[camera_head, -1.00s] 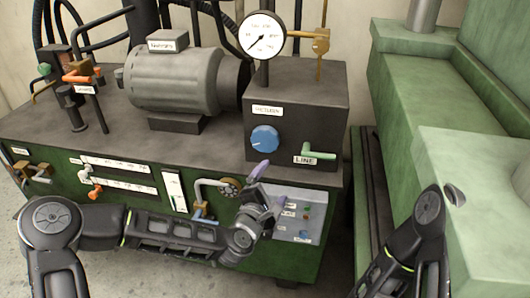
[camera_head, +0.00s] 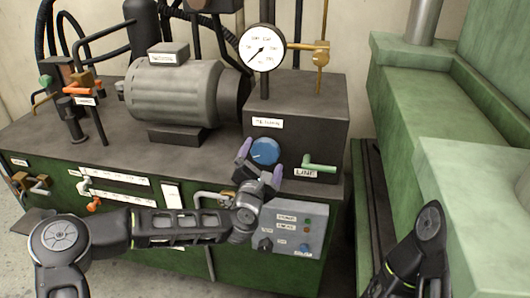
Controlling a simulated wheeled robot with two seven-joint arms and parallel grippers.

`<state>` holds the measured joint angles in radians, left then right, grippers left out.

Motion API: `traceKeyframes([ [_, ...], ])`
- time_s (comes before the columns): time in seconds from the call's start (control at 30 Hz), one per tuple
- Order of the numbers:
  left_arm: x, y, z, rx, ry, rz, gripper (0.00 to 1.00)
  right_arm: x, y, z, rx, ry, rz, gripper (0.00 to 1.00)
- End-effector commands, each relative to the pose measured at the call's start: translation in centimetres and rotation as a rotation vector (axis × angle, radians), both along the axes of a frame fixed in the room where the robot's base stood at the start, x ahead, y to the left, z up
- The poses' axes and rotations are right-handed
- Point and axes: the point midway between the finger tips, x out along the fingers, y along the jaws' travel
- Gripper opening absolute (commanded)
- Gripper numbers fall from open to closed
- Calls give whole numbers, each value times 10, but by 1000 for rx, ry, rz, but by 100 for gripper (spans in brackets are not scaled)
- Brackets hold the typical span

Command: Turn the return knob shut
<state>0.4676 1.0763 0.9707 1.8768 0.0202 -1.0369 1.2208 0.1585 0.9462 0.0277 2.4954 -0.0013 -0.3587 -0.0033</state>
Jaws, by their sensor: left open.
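The return knob (camera_head: 265,150) is a round blue knob on the front of the dark grey block, below a white label that seems to read "RETURN". My left gripper (camera_head: 260,163) is in front of it, open, with one purple fingertip at the knob's lower left and the other at its lower right. I cannot tell whether the fingertips touch the knob. The gripper's body hides the block's face just below the knob. My right arm shows at the lower right, but its gripper is out of view.
A green lever (camera_head: 319,166) marked "LINE" sticks out right of the knob. A pressure gauge (camera_head: 262,48) stands above the block. A grey control box (camera_head: 297,222) is below my left gripper. A green machine (camera_head: 425,110) stands at the right.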

Motion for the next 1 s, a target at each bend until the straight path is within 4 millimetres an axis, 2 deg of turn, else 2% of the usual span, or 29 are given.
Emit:
traceKeyframes([
  [0.2,25,-6,0,0,-1,-1,97,0,0,3,0,0,0,36],
  [0.53,30,-6,0,1,0,-1,97,0,0,3,0,0,0,36],
  [1.0,29,-6,0,1,0,-1,60,0,0,3,0,0,0,36],
])
